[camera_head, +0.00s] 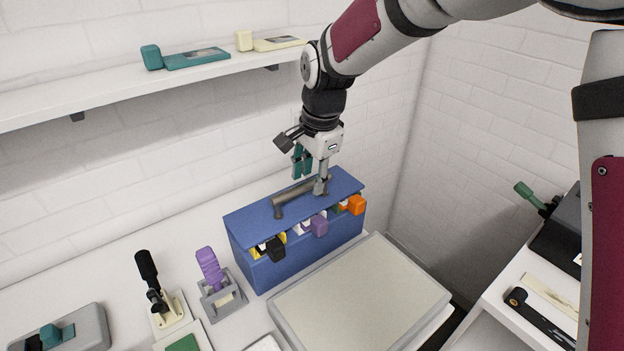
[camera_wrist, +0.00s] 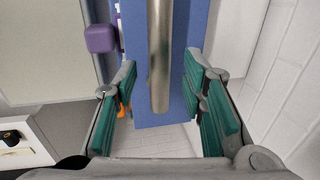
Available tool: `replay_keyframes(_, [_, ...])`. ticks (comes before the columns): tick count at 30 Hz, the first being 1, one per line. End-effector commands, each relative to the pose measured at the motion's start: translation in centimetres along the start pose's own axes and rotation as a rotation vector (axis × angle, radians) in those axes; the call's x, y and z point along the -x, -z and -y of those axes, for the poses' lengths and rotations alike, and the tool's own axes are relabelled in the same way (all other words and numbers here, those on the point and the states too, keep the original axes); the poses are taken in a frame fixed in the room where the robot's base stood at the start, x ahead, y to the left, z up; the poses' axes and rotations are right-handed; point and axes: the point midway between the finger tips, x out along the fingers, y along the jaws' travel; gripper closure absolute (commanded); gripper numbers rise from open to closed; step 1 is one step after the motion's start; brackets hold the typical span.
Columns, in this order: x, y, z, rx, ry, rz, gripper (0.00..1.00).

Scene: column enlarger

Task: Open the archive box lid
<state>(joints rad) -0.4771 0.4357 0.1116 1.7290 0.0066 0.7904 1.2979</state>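The blue archive box (camera_head: 262,272) stands on the white counter against the wall. Its blue lid (camera_head: 246,218) lies flat across the top, with a grey metal bar handle (camera_head: 298,190) on it. In the wrist view the handle (camera_wrist: 160,45) runs down the middle over the blue lid (camera_wrist: 178,88). My gripper (camera_head: 312,177) is above the right end of the handle, pointing down. In the wrist view my open gripper (camera_wrist: 160,72) has one teal-padded finger on each side of the handle, with gaps between. I cannot tell its exact height over the lid.
Black, purple and orange tabs (camera_head: 356,205) stick out at the box front. A pale panel (camera_head: 360,295) lies before the box. A purple-handled tool (camera_head: 209,268) stands to the left. A shelf (camera_head: 120,93) hangs above, and the wall is close behind.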

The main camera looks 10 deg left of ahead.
Motion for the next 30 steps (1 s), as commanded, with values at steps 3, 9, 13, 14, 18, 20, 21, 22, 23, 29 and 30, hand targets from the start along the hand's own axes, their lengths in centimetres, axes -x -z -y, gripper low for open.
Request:
replay_keyframes(3, [-0.80, 0.01, 0.04, 0.001, 0.001, 0.000, 0.62])
replay_keyframes(9, [-0.93, -0.05, -0.01, 0.001, 0.001, 0.000, 0.62])
replay_keyframes(13, [-0.90, -0.05, -0.01, 0.001, 0.001, 0.000, 0.64])
replay_keyframes(14, [-0.90, -0.05, -0.01, 0.001, 0.001, 0.000, 0.71])
replay_keyframes(18, [-0.89, -0.03, -0.01, 0.001, 0.001, 0.000, 1.00])
replay_keyframes(20, [-0.89, -0.02, -0.01, 0.000, 0.001, 0.000, 1.00])
replay_keyframes(21, [-0.89, -0.02, -0.01, 0.000, 0.001, 0.000, 1.00])
replay_keyframes(22, [-0.89, -0.02, -0.01, 0.000, 0.001, 0.000, 1.00])
replay_keyframes(23, [-0.89, -0.02, -0.01, 0.000, 0.001, 0.000, 1.00])
replay_keyframes(29, [-0.76, -0.01, 0.16, 0.000, 0.002, -0.001, 1.00])
replay_keyframes(30, [-0.70, 0.00, 0.24, 0.000, 0.002, -0.001, 1.00])
